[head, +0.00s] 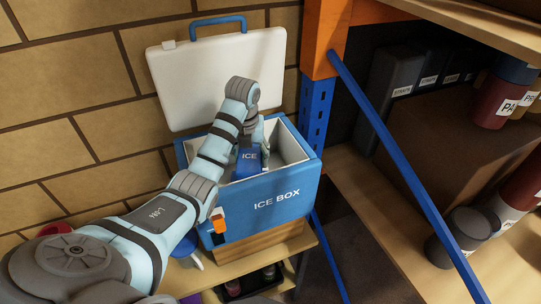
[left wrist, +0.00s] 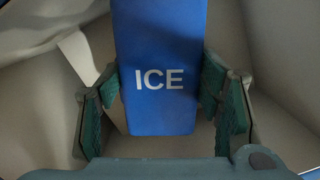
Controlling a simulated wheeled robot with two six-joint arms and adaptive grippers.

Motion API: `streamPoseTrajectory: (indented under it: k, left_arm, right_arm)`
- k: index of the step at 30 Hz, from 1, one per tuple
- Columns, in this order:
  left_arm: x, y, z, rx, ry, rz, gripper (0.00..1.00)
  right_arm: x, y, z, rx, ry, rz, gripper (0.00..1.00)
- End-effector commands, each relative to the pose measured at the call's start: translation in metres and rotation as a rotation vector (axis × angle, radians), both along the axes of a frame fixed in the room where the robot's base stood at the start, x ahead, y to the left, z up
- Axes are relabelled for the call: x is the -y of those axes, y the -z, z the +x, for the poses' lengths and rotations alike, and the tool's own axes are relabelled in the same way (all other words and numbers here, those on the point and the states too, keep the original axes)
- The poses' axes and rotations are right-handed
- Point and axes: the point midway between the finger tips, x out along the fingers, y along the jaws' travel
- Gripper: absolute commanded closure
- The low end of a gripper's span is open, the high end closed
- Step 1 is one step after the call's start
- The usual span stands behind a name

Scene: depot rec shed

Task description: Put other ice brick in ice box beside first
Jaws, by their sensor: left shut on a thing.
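The blue ice brick (head: 249,158), lettered ICE in white, is in the open ice box (head: 276,200), with its upper part showing above the front rim. My left gripper (head: 252,146) reaches down over the box and is shut on this brick. In the left wrist view the brick (left wrist: 160,50) stands between the two green-padded fingers (left wrist: 163,100), with the pale box interior around it. I cannot make out another ice brick in either view; my arm and the box front hide part of the inside. My right gripper is not in view.
The white lid (head: 210,75) stands open behind the box against the brick wall. An orange and blue post (head: 318,80) and a slanting blue brace (head: 405,170) stand to the right. Shelves there hold dark boxes and paint cans (head: 500,95). The box rests on a wooden shelf (head: 225,275).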

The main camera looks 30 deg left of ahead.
Motion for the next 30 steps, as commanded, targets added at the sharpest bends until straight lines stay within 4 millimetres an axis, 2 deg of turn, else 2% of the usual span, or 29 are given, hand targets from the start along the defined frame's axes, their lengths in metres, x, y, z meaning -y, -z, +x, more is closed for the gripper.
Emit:
streamPoseTrajectory:
  k: [4, 23, 24, 27, 30]
  left_arm:
    - [-0.006, 0.0, -0.004, 0.001, -0.011, 0.002, 0.8]
    - [-0.003, 0.012, -0.003, 0.0, -0.005, 0.002, 0.8]
    - [-0.003, 0.013, -0.003, -0.001, -0.005, 0.001, 0.39]
    - [-0.003, 0.013, -0.003, -0.001, -0.005, 0.001, 0.23]
    - [-0.003, 0.013, -0.003, -0.001, -0.005, 0.001, 0.2]
  right_arm:
    - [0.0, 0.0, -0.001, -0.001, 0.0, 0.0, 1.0]
    - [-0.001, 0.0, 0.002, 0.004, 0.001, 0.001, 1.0]
    - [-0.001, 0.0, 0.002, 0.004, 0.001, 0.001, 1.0]
    - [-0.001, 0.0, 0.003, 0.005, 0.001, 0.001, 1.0]
    - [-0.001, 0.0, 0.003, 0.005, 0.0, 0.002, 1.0]
